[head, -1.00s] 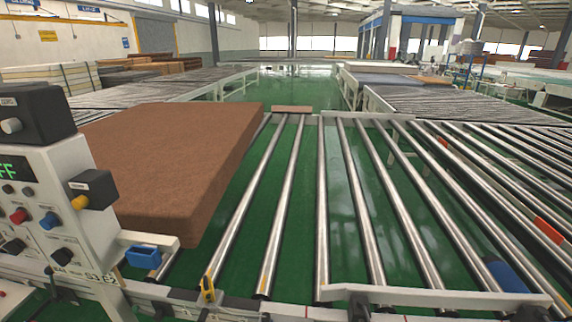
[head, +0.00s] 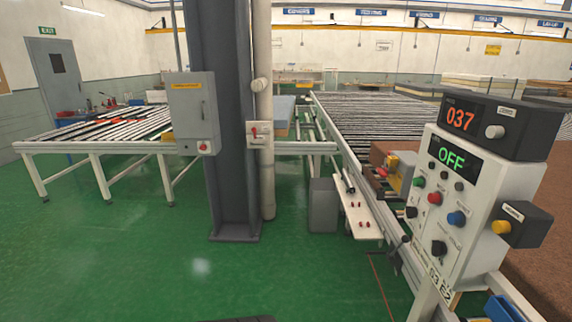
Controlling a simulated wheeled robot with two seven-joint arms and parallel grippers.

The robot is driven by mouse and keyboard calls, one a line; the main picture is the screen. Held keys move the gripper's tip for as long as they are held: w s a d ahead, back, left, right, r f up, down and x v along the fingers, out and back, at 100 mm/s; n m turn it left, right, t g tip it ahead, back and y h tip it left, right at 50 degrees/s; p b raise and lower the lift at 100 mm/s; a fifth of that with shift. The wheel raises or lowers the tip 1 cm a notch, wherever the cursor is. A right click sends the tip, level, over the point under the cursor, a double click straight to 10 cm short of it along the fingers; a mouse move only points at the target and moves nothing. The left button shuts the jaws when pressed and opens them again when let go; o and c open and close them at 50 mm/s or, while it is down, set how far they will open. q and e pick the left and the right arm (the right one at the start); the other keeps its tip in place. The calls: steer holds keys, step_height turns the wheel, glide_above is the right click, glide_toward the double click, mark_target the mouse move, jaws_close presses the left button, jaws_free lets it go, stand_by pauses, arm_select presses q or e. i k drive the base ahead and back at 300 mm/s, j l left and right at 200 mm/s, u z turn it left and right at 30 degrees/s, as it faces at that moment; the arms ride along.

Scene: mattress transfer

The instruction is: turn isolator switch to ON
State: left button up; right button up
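Neither of my grippers is in view.
A control panel (head: 455,190) at the right shows "OFF" and "037". A roller conveyor (head: 375,115) and brown mattress (head: 535,200) are behind it. A grey bin (head: 323,205) stands right of the column (head: 228,200). Green floor (head: 120,250) is clear at front left.

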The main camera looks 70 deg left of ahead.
mark_target(384, 173)
steer(key=u, duration=1.55)
